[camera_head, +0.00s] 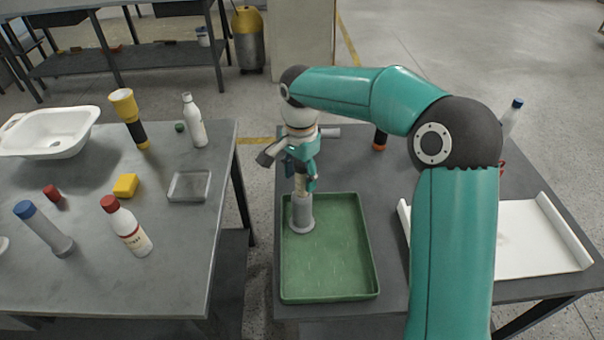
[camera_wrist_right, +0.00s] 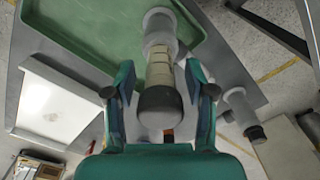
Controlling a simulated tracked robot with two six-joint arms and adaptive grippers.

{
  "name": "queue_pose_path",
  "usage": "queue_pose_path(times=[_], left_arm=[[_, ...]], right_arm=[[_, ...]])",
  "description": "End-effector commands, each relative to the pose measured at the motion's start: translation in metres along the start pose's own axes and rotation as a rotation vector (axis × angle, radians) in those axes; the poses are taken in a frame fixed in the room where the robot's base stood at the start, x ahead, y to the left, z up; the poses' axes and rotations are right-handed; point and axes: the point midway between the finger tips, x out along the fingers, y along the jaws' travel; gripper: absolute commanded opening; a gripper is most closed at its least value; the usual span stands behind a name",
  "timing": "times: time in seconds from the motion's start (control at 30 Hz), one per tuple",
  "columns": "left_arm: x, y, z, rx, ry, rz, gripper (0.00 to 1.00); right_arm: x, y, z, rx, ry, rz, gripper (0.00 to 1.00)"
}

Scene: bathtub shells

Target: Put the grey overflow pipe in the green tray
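The grey overflow pipe (camera_head: 302,214) stands upright in the far left corner of the green tray (camera_head: 340,291). It has a flange at its foot. In the right wrist view, the grey pipe (camera_wrist_right: 160,30) continues into a beige shaft with a black end, between my right fingers. My right gripper (camera_head: 301,182) is above the pipe, pointing down. In the right wrist view my right gripper (camera_wrist_right: 159,88) is open, with a gap between each finger and the shaft. The tray (camera_wrist_right: 95,25) shows there too. My left gripper is not in view.
A white tray (camera_head: 520,240) stands right of the green tray. A pale cylinder (camera_head: 331,132) lies behind my gripper, partly hidden. The left table holds a white basin (camera_head: 50,132), bottles, a yellow block (camera_head: 125,185) and a clear dish (camera_head: 189,187). A gap separates the tables.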

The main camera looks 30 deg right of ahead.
Motion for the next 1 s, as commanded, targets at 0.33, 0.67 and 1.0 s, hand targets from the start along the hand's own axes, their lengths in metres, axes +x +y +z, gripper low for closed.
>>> queue_pose_path(times=[0.33, 0.67, 1.0], left_arm=[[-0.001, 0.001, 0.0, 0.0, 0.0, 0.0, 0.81], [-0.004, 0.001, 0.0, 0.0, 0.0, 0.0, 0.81], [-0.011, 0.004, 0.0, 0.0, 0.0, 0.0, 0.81]], right_arm=[[-0.002, 0.0, 0.0, 0.001, 0.0, 0.0, 0.62], [-0.043, -0.001, -0.001, 0.002, 0.001, -0.004, 0.62], [-0.107, 0.0, -0.001, 0.002, 0.001, -0.002, 0.62]])
